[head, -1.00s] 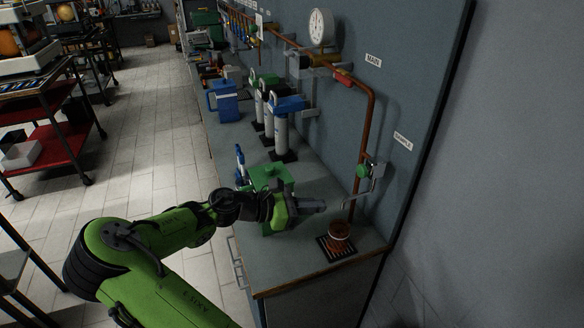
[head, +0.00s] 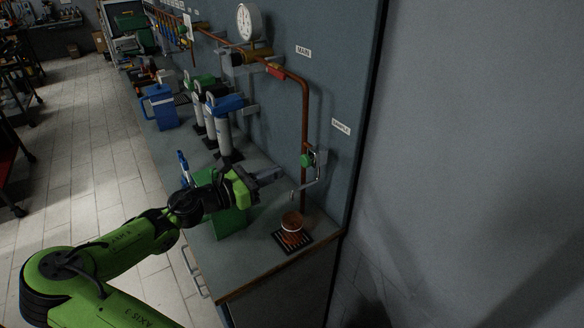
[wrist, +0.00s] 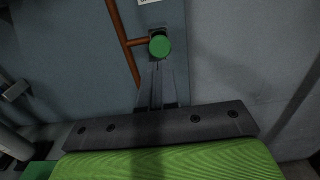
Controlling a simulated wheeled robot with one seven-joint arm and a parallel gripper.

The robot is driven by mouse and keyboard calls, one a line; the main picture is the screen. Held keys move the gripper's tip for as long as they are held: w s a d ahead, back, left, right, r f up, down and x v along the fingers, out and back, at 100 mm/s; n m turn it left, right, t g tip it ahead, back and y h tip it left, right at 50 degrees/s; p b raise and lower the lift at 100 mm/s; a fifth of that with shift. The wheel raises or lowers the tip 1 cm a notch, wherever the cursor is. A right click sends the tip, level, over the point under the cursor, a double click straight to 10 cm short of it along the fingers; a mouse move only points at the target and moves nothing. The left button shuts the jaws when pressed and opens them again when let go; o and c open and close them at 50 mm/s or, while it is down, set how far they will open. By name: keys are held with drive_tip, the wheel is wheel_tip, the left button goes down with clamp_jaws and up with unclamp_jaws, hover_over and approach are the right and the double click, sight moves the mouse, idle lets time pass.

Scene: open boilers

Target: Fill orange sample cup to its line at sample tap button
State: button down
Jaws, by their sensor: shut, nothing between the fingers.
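The orange sample cup (head: 292,221) stands upright on a black slatted drip tray (head: 283,240) near the bench's front right end. Its fill level and line are too small to make out. The green sample tap button (head: 307,159) sits on the wall above the cup, under the SAMPLE label. It also shows in the wrist view (wrist: 160,46), just beyond my fingertips. My gripper (head: 280,172) is shut and empty, to the left of the button and apart from it in the head view. The wrist view also shows my shut fingers (wrist: 157,72) pointing at the button.
A green box (head: 229,215) stands on the bench below my wrist. Filter cylinders (head: 222,130) and a blue jug (head: 160,105) stand farther back. A copper pipe (head: 305,110) runs down the wall beside the tap. The bench front by the tray is clear.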

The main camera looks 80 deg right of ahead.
sight(303, 160)
drive_tip(key=x, duration=0.6)
drive_tip(key=shift+r, duration=0.1)
drive_tip(key=shift+s+d+r+p, duration=0.1)
drive_tip(key=shift+s+d+p, duration=0.1)
drive_tip(key=shift+p, duration=0.1)
drive_tip(key=shift+s+d+r+p, duration=0.1)
drive_tip(key=shift+s+d+p, duration=0.25)
drive_tip(key=shift+p, duration=0.4)
drive_tip(key=shift+s, duration=0.1)
idle(4.2)
